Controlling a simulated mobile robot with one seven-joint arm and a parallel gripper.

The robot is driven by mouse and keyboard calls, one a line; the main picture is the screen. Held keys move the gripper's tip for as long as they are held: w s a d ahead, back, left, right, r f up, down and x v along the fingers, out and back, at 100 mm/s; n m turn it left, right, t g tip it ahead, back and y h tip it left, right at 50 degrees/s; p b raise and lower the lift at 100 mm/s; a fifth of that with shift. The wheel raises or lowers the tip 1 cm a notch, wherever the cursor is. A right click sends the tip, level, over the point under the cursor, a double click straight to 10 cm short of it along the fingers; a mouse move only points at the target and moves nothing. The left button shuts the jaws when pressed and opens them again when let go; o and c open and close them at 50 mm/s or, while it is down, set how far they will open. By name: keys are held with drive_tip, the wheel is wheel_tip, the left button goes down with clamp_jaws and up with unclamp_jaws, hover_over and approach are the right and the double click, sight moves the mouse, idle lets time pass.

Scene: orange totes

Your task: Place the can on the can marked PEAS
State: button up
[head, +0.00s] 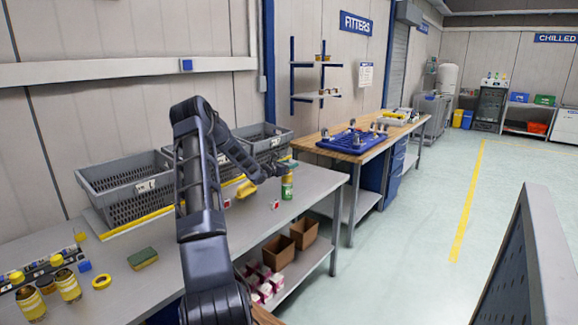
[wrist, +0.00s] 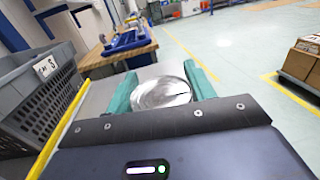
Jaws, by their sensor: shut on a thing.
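My gripper (head: 287,165) is over the far end of the grey workbench (head: 215,225). In the wrist view, my gripper's teal fingers (wrist: 162,88) are shut on a can with a round silver lid (wrist: 162,93). In the head view, a green can with a yellowish label (head: 287,188) shows upright directly below the fingers. I cannot tell whether this is only the held can or also one under it. No PEAS lettering is readable. The held can's underside is hidden in the wrist view.
Grey crates (head: 130,190) line the wall side of the bench. A yellow object (head: 246,189) and a small red-and-white item (head: 275,204) lie near the can.

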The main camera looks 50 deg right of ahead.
drive_tip(key=shift+f, duration=0.15)
drive_tip(key=o, duration=1.2)
drive_tip(key=shift+a, duration=0.1)
drive_tip(key=w+a, duration=0.2)
drive_tip(key=a, duration=1)
drive_tip(key=s+a+r+m+y, duration=0.2)
drive_tip(key=a+r+m+y, duration=0.15)
drive_tip(key=a, duration=0.75)
drive_tip(key=s+a+r+m+t+y, duration=0.1)
drive_tip(key=s+a+r+m+y, duration=0.3)
drive_tip(key=a, duration=0.6)
drive_tip(key=a+r+m+y, duration=0.2)
drive_tip(key=a+r+m, duration=0.35)
drive_tip(key=a, duration=0.55)
drive_tip(key=s+a+r+m+t+y, duration=0.1)
drive_tip(key=s+a, duration=0.4)
drive_tip(key=a, duration=0.6)
drive_tip(key=s+a+r+m+t+y, duration=0.1)
drive_tip(key=s+a+t+y, duration=0.2)
drive_tip(key=a, duration=0.9)
drive_tip(key=s+a+r+m+t+y, duration=0.1)
drive_tip(key=s+a+r+t+y, duration=0.1)
drive_tip(key=s+a+y, duration=0.2)
drive_tip(key=shift+s+a, duration=0.5)
drive_tip(key=shift+a, duration=0.75)
drive_tip(key=shift+s+a, duration=0.45)
drive_tip(key=shift+a, duration=0.75)
drive_tip(key=shift+s+a, duration=0.5)
drive_tip(key=shift+a, duration=0.75)
